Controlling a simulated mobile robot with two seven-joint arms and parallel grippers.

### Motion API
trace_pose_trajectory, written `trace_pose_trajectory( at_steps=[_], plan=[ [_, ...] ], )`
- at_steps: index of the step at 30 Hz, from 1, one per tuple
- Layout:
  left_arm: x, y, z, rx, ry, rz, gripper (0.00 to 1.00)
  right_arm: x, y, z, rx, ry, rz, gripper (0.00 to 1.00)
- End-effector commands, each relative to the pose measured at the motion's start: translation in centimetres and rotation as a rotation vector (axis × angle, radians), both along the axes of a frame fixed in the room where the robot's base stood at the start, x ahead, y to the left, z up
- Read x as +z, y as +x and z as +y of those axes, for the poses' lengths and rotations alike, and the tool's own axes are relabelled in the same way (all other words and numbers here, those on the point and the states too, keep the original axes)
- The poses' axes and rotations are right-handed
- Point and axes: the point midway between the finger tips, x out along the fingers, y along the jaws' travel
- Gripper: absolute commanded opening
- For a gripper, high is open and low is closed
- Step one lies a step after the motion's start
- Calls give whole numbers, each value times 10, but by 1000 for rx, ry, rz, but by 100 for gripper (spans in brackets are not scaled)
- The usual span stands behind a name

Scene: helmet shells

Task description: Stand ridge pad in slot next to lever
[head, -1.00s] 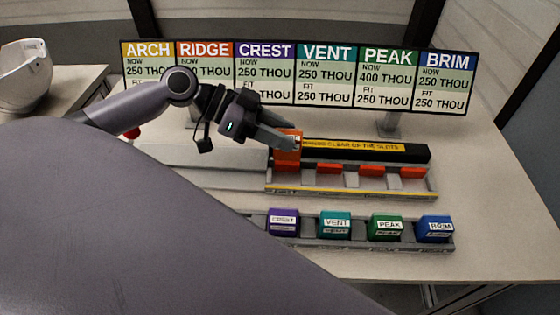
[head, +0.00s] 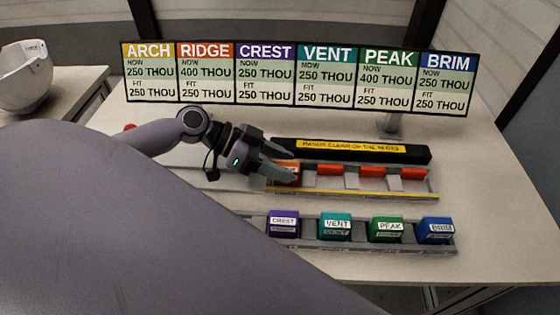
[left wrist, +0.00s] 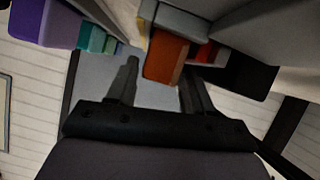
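The orange ridge pad (head: 287,168) sits low at the left end of the slotted rail (head: 350,188); its base is partly hidden. My left gripper (head: 292,169) is around it, one finger on each side. In the left wrist view the pad (left wrist: 167,58) lies between the fingertips, with a narrow gap beside the left finger, so the gripper looks open. A red knob (head: 130,127) shows behind my left arm; it may belong to the lever, whose shaft is hidden. My right gripper is not in view.
Purple crest (head: 283,224), teal vent (head: 335,226), green peak (head: 386,229) and blue brim (head: 435,230) pads stand in the front rack. A black bar with a yellow label (head: 350,148) runs behind the slots. A sign board (head: 300,78) stands at the back. A white helmet shell (head: 25,75) is far left.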

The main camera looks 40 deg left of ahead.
Motion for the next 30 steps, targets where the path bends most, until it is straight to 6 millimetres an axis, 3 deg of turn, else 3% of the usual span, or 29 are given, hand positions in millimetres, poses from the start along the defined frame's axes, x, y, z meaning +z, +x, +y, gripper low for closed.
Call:
trace_pose_trajectory(
  at_steps=[11,30],
  plan=[
    [5,-5,10,3,2,3,51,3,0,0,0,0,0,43],
    [53,-45,85,2,-2,2,51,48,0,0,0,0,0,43]
  ],
)
